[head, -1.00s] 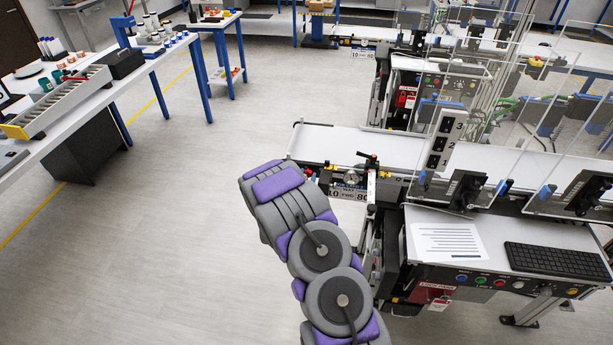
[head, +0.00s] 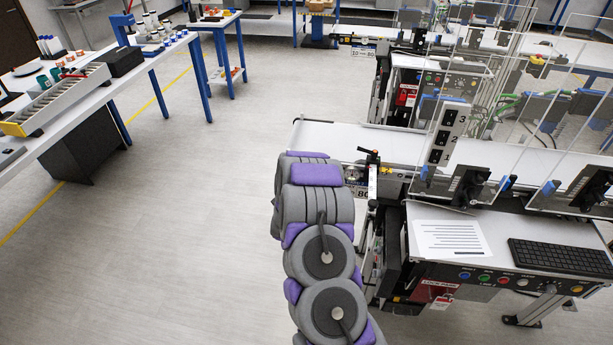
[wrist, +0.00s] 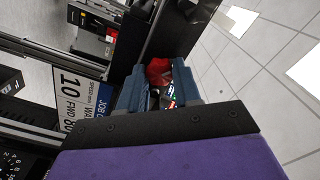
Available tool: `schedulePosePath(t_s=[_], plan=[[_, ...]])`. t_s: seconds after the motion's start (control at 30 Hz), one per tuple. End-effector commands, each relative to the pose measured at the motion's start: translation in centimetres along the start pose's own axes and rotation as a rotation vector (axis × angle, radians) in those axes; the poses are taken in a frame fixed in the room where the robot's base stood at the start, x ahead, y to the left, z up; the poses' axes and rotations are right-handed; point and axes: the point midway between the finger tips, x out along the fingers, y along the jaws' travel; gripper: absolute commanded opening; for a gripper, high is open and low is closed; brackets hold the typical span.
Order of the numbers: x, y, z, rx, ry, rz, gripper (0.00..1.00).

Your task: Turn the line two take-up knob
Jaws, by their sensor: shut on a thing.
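In the wrist view, my gripper (wrist: 161,88) has its two blue-grey fingers on either side of a red knob (wrist: 158,71). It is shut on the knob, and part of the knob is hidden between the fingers. The knob sits close to a dark part of the conveyor frame (wrist: 172,30). In the head view, my arm reaches up to the near end of the closest belt conveyor (head: 325,137). My own arm hides the gripper and the knob there.
A display label (wrist: 78,97) reading 10 FWD 80 is left of the gripper in the wrist view. In the head view, a control desk with a keyboard (head: 560,257) and paper (head: 450,240) stands at right. Clear panels (head: 500,130) rise over the belt. Open floor (head: 190,240) lies left.

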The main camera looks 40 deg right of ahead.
Motion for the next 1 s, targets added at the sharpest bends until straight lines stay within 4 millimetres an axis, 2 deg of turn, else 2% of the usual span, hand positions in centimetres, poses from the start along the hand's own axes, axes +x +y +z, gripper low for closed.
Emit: schedulePosePath(t_s=[0.47,0.5,0.6,0.87,1.0], plan=[[-0.1,0.1,0.2,0.013,-0.006,0.003,0.02],[-0.1,0.2,0.2,0.013,-0.007,0.004,0.34],[-0.1,0.1,0.2,0.013,-0.005,0.003,0.43],[-0.2,0.1,-0.1,0.015,-0.002,0.001,0.44],[-1.1,0.0,-0.1,0.014,-0.002,0.001,0.44]])
